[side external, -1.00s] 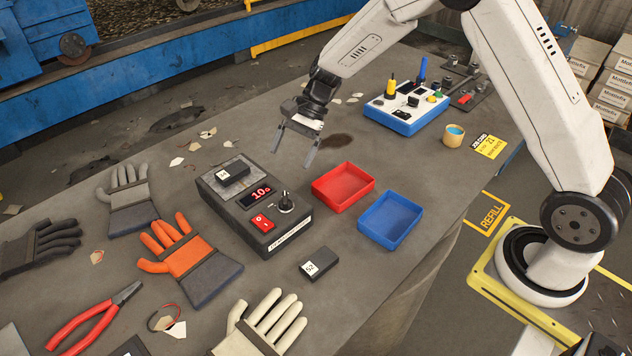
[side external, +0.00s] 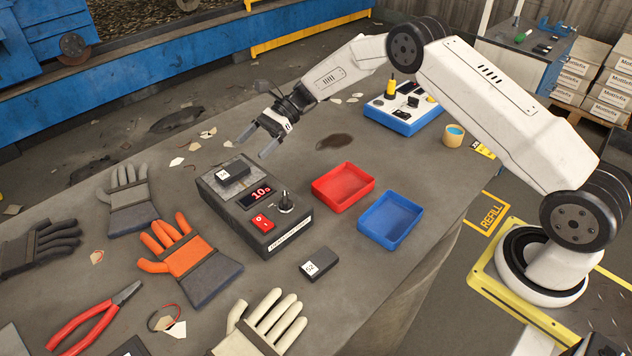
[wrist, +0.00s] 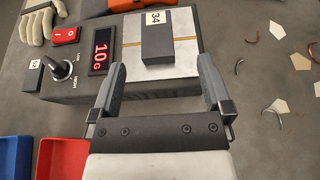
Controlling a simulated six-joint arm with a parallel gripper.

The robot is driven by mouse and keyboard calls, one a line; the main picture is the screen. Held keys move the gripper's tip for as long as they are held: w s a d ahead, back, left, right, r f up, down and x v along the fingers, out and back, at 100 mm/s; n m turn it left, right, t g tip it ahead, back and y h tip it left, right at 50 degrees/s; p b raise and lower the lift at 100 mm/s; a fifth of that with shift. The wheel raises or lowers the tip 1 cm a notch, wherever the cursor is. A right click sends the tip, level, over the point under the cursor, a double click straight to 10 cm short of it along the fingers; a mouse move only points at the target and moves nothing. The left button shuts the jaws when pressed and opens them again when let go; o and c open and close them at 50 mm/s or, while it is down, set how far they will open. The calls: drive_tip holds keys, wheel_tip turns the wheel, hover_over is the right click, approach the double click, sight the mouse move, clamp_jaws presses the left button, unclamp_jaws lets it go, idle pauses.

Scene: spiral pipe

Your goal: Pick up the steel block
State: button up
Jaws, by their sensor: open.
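A dark block with a white number label (side external: 233,171) lies on the pale weighing plate of a dark scale (side external: 228,212); in the wrist view this block (wrist: 157,42) lies between and beyond my fingertips, its label reading 34. A second dark block with a white label (side external: 319,264) lies on the table in front of the scale. Both look dark and I cannot tell by look which is steel. My gripper (side external: 254,146) is open and empty, above and behind the scale, apart from the block.
A red tray (side external: 343,188) and a blue tray (side external: 391,220) stand empty right of the scale. Gloves (side external: 190,258) and red pliers (side external: 92,318) lie to the left and front. A blue-sided control box (side external: 402,110) stands at the back right. Table behind the scale is mostly clear.

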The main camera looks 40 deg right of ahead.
sight(232, 169)
drive_tip(key=shift+s+x, duration=0.2)
drive_tip(key=shift+x, duration=3.4)
drive_tip(key=shift+f, duration=0.1)
clamp_jaws()
